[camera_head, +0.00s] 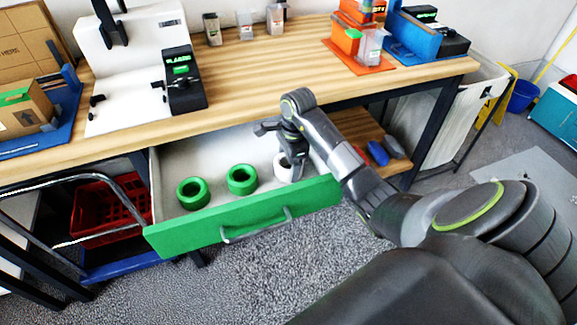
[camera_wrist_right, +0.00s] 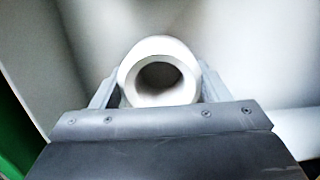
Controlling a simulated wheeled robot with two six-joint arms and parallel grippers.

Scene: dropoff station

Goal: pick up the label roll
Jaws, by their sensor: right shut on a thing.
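A white label roll (camera_head: 283,168) is in the open drawer, at its right end, partly hidden by my right gripper (camera_head: 290,160). In the right wrist view the white roll (camera_wrist_right: 160,72) shows its round hole, with one finger of the right gripper (camera_wrist_right: 160,95) on either side of it. The right gripper is shut on the white roll. I cannot tell whether the roll is clear of the drawer floor. My left gripper is not in view.
Two green rolls, one in the middle (camera_head: 242,179) and one at left (camera_head: 193,193), lie in the green-fronted drawer (camera_head: 250,219). The wooden worktop (camera_head: 262,66) is above the drawer. A red crate (camera_head: 108,212) stands below at left, and a lower shelf (camera_head: 350,127) is at right.

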